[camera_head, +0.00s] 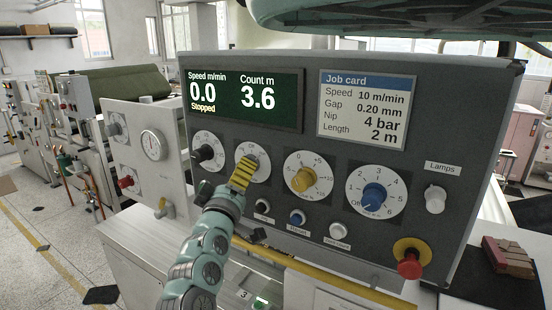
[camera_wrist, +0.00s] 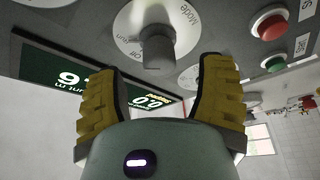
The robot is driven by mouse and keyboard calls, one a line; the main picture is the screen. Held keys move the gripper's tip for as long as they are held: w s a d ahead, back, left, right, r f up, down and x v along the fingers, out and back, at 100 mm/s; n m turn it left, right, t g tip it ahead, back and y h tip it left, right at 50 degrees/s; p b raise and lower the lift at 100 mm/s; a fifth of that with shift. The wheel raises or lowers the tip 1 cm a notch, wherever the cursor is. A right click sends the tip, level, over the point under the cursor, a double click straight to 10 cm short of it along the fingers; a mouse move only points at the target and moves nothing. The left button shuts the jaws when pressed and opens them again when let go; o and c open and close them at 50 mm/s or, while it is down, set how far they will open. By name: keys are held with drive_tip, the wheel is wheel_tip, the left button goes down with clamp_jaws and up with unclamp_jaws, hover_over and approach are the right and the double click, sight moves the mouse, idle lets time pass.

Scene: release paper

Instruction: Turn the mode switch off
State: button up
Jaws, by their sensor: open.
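The mode switch is a grey knob (camera_wrist: 156,48) on a white round dial (camera_wrist: 128,22) marked "Mode", "Off" and "run" in the wrist view. In the head view its dial (camera_head: 263,169) is second from the left on the dark panel, and my gripper covers its knob. My gripper (camera_head: 243,172) has yellow ridged fingers and is in front of that dial. In the wrist view my gripper (camera_wrist: 160,68) is open, with one finger on each side below the knob. I see no clear contact. The knob's pointer setting cannot be made out.
The dark panel (camera_head: 330,165) has a display (camera_head: 243,98) reading 0.0, "Stopped" and 3.6. A black knob (camera_head: 205,153) is to the left; a yellow knob (camera_head: 303,180) and blue knob (camera_head: 374,196) are to the right. A red stop button (camera_head: 409,262) protrudes lower right.

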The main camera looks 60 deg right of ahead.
drive_tip(key=shift+p+x, duration=0.8)
drive_tip(key=shift+x, duration=1)
drive_tip(key=shift+d, duration=0.2)
drive_tip(key=shift+c, duration=0.2)
drive_tip(key=shift+w+a, duration=0.1)
clamp_jaws()
